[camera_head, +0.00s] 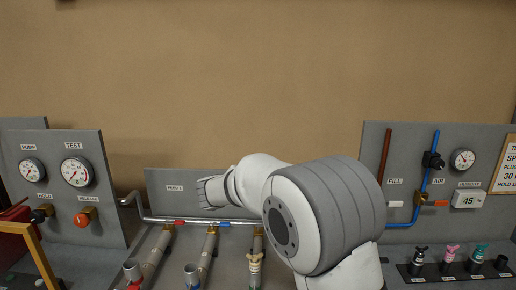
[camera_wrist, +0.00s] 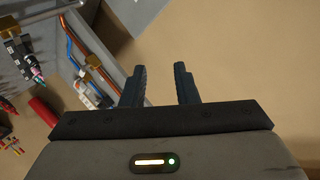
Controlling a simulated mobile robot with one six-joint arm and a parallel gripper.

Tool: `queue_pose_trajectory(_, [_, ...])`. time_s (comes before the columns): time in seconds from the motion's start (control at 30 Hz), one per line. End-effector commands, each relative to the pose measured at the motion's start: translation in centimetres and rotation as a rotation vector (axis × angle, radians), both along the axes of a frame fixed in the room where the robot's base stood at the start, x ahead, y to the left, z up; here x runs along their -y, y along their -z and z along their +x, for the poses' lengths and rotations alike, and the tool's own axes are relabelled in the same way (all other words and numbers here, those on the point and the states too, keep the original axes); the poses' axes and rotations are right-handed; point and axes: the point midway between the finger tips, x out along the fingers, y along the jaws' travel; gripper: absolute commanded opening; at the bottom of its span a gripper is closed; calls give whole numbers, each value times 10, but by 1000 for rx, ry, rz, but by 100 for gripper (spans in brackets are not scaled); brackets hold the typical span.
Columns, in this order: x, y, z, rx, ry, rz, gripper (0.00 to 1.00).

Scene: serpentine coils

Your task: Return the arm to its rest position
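My arm reaches across the middle of the head view, over the grey bench. Its white and grey links cover part of the bench and back panel. My gripper's fingers are hidden in the head view behind the arm. In the wrist view my gripper (camera_wrist: 161,84) shows two dark fingers standing apart with a gap between them. Nothing is between the fingers; plain tan surface shows past them.
A gauge panel (camera_head: 115,195) stands at left. A panel (camera_head: 400,155) with red and blue pipes stands at right. Pipes with valves (camera_head: 210,243) run along the bench below my arm. A dark rack (camera_head: 455,274) holds several coloured fittings. The tan wall above is clear.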

Motion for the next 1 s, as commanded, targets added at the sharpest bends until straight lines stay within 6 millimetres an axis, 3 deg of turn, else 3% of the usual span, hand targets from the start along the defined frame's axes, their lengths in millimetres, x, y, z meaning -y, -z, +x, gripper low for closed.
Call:
queue_pose_trajectory(0.03, [9, -16, 1, 36, -94, 9, 27])
queue_pose_trajectory(0.17, [14, -44, -11, 64, -358, 11, 27])
queue_pose_trajectory(0.33, [18, -46, -62, -23, -670, -24, 27])
queue_pose_trajectory(0.43, [26, -29, -109, -141, -820, -55, 27])
queue_pose_trajectory(0.53, [42, 0, -164, -305, -932, -89, 27])
queue_pose_trajectory(0.7, [85, 59, -267, -643, -1015, -136, 27])
queue_pose_trajectory(0.8, [111, 86, -317, -817, -1007, -153, 27])
queue_pose_trajectory(0.9, [132, 103, -354, -946, -983, -162, 27])
queue_pose_trajectory(1.0, [144, 112, -376, -1025, -963, -167, 27])
